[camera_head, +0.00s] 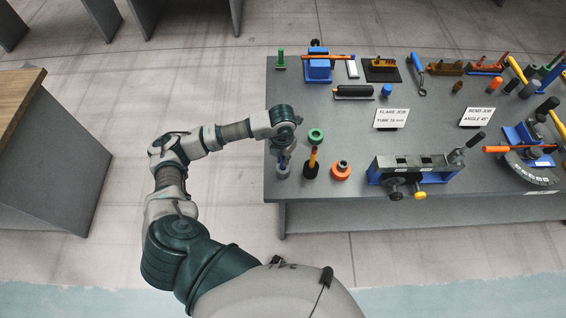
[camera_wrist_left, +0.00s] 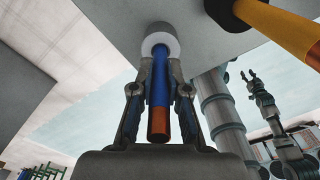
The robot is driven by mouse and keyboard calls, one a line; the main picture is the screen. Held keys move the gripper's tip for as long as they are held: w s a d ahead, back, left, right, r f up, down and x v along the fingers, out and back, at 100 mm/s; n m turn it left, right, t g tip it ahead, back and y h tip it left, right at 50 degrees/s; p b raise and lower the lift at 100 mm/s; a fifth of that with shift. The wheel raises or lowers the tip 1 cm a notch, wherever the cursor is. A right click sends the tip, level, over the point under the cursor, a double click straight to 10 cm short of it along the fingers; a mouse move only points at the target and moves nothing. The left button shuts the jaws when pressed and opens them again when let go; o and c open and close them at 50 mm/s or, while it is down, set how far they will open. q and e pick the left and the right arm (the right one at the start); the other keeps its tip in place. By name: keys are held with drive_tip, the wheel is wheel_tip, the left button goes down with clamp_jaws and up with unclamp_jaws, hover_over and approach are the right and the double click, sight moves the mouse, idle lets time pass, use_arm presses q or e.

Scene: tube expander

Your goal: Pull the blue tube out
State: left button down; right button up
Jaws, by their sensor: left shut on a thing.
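The blue tube (camera_wrist_left: 159,75) has a copper-coloured end (camera_wrist_left: 159,125) and stands in a pale round holder (camera_wrist_left: 160,41) on the table. In the wrist view, my left gripper (camera_wrist_left: 159,95) has one finger on each side of the tube and is shut on it. The tube's far end is inside the holder, and I cannot tell how deep. In the head view, my left gripper (camera_head: 284,152) points down over the holder (camera_head: 282,171) at the table's left edge and hides most of the tube. A small, distant gripper (camera_wrist_left: 250,78), apparently my right one, shows in the wrist view.
Close to the right stand a yellow-orange tube (camera_head: 313,158) in a black holder, a green ring (camera_head: 316,136) and an orange ring piece (camera_head: 341,170). A blue-and-grey clamp block (camera_head: 415,170) lies further right. Bare table (camera_head: 345,120) lies behind them.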

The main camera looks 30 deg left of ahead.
use_arm(q)
drive_tip(key=shift+r, duration=0.15)
drive_tip(key=shift+r+p, duration=3.4)
drive_tip(key=shift+r, duration=1.95)
